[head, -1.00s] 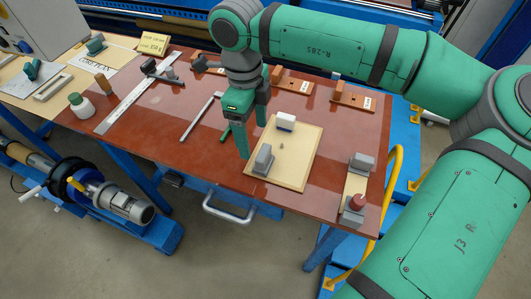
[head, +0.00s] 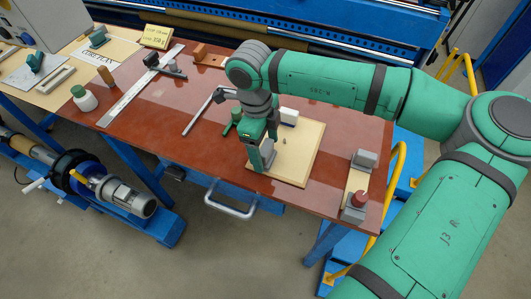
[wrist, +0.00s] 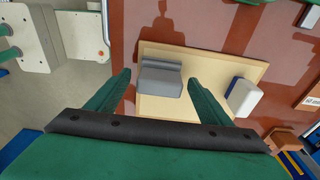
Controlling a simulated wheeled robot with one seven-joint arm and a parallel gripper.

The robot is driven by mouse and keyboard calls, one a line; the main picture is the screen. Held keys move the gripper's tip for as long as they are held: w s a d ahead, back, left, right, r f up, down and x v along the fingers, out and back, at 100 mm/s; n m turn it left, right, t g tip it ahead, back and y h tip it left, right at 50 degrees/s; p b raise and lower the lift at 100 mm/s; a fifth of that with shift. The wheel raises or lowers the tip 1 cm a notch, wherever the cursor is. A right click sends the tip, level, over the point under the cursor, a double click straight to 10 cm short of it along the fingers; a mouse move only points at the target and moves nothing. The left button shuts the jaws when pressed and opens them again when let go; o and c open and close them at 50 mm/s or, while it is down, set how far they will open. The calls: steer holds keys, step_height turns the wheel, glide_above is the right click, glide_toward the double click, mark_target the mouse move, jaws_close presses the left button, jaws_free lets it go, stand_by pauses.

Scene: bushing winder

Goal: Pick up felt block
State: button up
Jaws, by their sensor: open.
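My gripper (head: 262,158) is open and points down over the near part of a cream board (head: 304,153). A grey stepped block (head: 269,148) stands on that board, partly hidden by my gripper in the head view. In the wrist view the grey block (wrist: 161,82) lies between my two fingers, with visible gaps on both sides. A white block (head: 289,114) stands farther back on the board; the wrist view shows it with a dark blue side (wrist: 242,97), outside the right finger. I cannot tell for sure which block is the felt one.
The board lies on a red-brown table (head: 185,130).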

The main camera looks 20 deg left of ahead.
steer(key=shift+f, duration=0.5)
steer(key=c, duration=1.3)
steer(key=shift+r, duration=0.2)
steer(key=shift+r, duration=0.65)
steer(key=s+a+r, duration=0.2)
steer(key=s+r, duration=0.3)
steer(key=s, duration=0.1)
steer(key=s+a+r, duration=0.2)
steer(key=s+r, duration=0.4)
steer(key=s, duration=0.1)
steer(key=shift+s+a+r, duration=0.2)
steer(key=shift+a, duration=0.2)
steer(key=o, duration=0.6)
steer(key=shift+d, duration=0.1)
steer(key=c, duration=0.3)
